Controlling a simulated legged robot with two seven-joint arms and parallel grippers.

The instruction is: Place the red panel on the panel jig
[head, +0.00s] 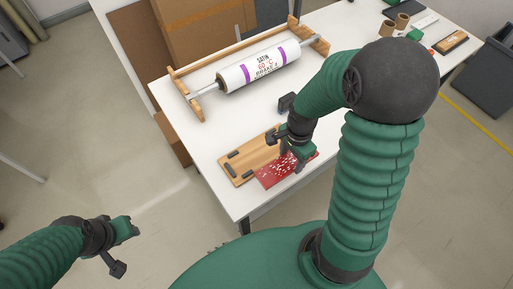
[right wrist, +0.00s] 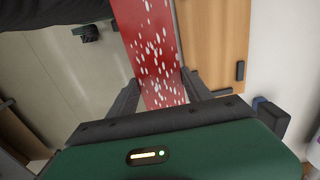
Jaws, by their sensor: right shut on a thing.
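The red panel (head: 273,176) with white flecks is at the near edge of the white table, its left part over the right part of the wooden panel jig (head: 237,171). My right gripper (head: 298,158) is shut on the panel at its right part. In the right wrist view the red panel (right wrist: 152,50) runs up from between the fingers (right wrist: 165,90), beside the wooden jig (right wrist: 212,45). Whether the panel touches the jig I cannot tell. The jig has dark stops along its edges. My left gripper (head: 128,228) is empty out over the floor; its jaw opening is unclear.
A white roll with purple bands (head: 258,66) lies on a wooden cradle (head: 193,105) behind the jig. Cardboard boxes (head: 207,38) stand behind the table. Brown rolls (head: 396,22) and a wooden block (head: 450,42) are at the far right. The table (head: 212,133) is bare left of the jig.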

